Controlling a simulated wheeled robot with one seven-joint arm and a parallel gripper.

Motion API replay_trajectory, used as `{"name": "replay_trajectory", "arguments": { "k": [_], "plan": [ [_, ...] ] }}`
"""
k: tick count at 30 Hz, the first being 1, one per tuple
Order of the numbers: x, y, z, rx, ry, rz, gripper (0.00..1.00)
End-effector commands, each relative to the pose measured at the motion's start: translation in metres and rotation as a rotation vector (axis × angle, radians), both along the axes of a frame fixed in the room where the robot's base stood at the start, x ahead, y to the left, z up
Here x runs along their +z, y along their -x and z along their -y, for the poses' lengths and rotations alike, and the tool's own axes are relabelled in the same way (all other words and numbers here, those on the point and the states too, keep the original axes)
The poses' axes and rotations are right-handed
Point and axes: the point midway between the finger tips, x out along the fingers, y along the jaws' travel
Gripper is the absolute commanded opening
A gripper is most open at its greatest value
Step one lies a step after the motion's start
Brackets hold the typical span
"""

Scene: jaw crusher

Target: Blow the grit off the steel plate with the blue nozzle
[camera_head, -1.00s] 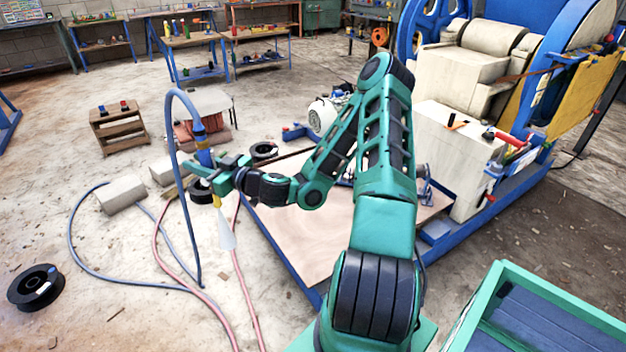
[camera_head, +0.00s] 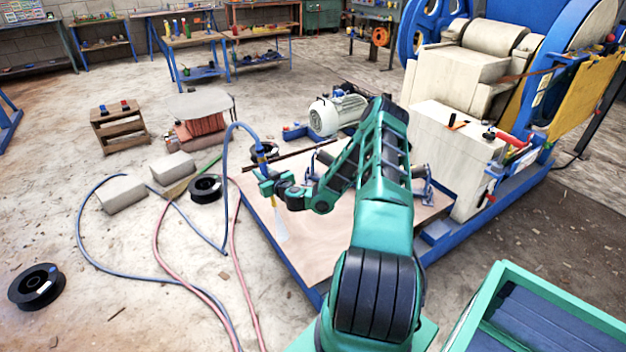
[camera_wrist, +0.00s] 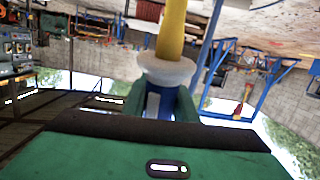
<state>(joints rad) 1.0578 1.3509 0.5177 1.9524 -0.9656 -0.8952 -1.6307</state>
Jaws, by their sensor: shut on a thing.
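The blue nozzle (camera_head: 261,153), with yellow parts and a blue hose looping up from its top, is held upright in my gripper (camera_head: 266,184). A pale, whitish cone (camera_head: 280,228) shows below its tip. In the wrist view, the nozzle's yellow part and pale collar (camera_wrist: 168,70) stand between the green fingers of my gripper (camera_wrist: 160,104). A broad tan, flat plate (camera_head: 318,250) in a blue frame lies under the nozzle, which is over its left part. I cannot tell whether this is the steel plate. No grit can be made out on it.
A cream and blue jaw crusher (camera_head: 470,70) stands right of the plate, with a motor (camera_head: 338,113) behind. Black spools (camera_head: 205,188), concrete blocks (camera_head: 122,195) and hoses (camera_head: 160,245) lie on the floor to the left. A green-rimmed crate (camera_head: 480,300) is at the lower right.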

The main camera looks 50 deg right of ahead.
Motion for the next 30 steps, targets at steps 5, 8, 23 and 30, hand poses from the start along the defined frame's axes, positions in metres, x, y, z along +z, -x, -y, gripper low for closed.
{"name": "replay_trajectory", "arguments": {
  "k": [5, 8, 23, 30],
  "plan": [
    [-0.039, 0.002, 0.066, -0.113, 0.010, -0.034, 0.00],
    [-0.060, 0.007, 0.104, -0.178, 0.011, -0.053, 0.00],
    [-0.126, 0.047, 0.247, -0.425, 0.001, -0.134, 0.00],
    [-0.130, 0.054, 0.258, -0.444, -0.001, -0.142, 0.00]
  ]
}}
